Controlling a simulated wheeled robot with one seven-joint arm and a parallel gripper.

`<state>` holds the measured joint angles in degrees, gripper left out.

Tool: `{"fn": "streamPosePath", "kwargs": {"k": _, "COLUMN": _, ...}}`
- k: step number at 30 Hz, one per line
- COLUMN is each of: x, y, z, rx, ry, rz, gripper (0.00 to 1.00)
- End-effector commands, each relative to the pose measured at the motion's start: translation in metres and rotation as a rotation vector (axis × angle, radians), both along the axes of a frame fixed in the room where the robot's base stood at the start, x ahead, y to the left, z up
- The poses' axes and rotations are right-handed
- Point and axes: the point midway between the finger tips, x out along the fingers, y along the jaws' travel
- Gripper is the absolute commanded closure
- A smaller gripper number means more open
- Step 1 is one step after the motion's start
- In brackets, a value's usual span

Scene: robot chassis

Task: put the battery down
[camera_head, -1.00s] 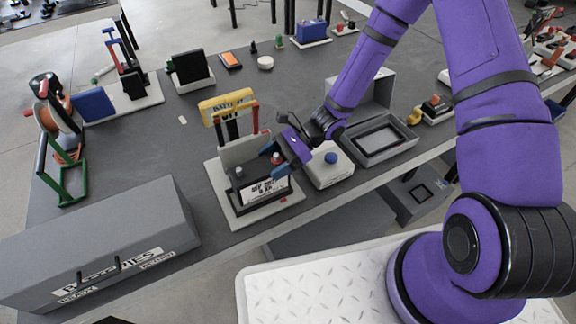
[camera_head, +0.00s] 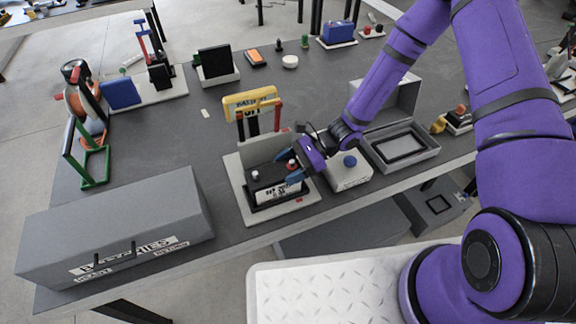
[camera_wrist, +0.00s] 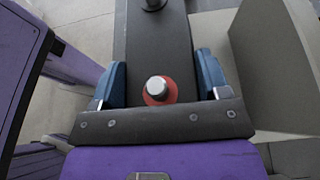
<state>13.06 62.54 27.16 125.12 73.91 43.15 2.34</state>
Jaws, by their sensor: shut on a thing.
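The battery (camera_head: 266,177) is a dark box with a white label on its front and a white-topped and a red terminal. It sits upright low in the grey open-fronted holder on a pale base plate (camera_head: 248,217); I cannot tell whether it touches the bottom. My gripper (camera_head: 293,171) reaches in from the right and is shut on the battery. In the wrist view, the blue fingers stand on both sides of the battery (camera_wrist: 157,45), with the red-ringed terminal (camera_wrist: 157,90) between them. The gripper hides part of the battery's right end.
A yellow sign (camera_head: 250,101) and a red-topped frame rise behind the holder. A grey box with a blue knob (camera_head: 349,161) stands close on the right, beside an open grey case (camera_head: 433,151). A long grey batteries box (camera_head: 120,225) lies front left. Bare table lies between it and the holder.

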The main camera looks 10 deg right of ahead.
Motion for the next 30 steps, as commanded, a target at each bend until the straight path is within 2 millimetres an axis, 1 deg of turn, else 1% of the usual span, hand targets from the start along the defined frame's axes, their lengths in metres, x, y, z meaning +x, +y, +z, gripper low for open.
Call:
{"fn": "streamPosePath", "kwargs": {"k": 3, "x": 0.000, "y": 0.001, "z": -0.001, "rx": 0.005, "ry": 0.001, "rz": 0.001, "gripper": 1.00}}
{"fn": "streamPosePath", "kwargs": {"k": 4, "x": 0.000, "y": 0.000, "z": -0.002, "rx": 0.000, "ry": 0.000, "rz": 0.000, "gripper": 0.24}}
{"fn": "streamPosePath", "kwargs": {"k": 5, "x": 0.000, "y": 0.000, "z": -0.002, "rx": 0.000, "ry": 0.000, "rz": 0.000, "gripper": 0.17}}
{"fn": "streamPosePath", "kwargs": {"k": 6, "x": 0.000, "y": 0.000, "z": -0.002, "rx": 0.000, "ry": 0.000, "rz": 0.000, "gripper": 0.08}}
{"fn": "streamPosePath", "kwargs": {"k": 7, "x": 0.000, "y": 0.000, "z": -0.002, "rx": 0.000, "ry": 0.000, "rz": 0.000, "gripper": 0.05}}
{"fn": "streamPosePath", "kwargs": {"k": 17, "x": 0.000, "y": 0.000, "z": 0.001, "rx": 0.000, "ry": -0.001, "rz": 0.000, "gripper": 0.05}}
{"fn": "streamPosePath", "kwargs": {"k": 20, "x": 0.003, "y": -0.009, "z": 0.005, "rx": 0.001, "ry": -0.003, "rz": -0.002, "gripper": 0.05}}
{"fn": "streamPosePath", "kwargs": {"k": 22, "x": 0.006, "y": -0.019, "z": 0.008, "rx": -0.001, "ry": -0.003, "rz": -0.002, "gripper": 0.05}}
{"fn": "streamPosePath", "kwargs": {"k": 30, "x": 0.020, "y": -0.067, "z": 0.030, "rx": 0.001, "ry": -0.003, "rz": -0.002, "gripper": 0.05}}
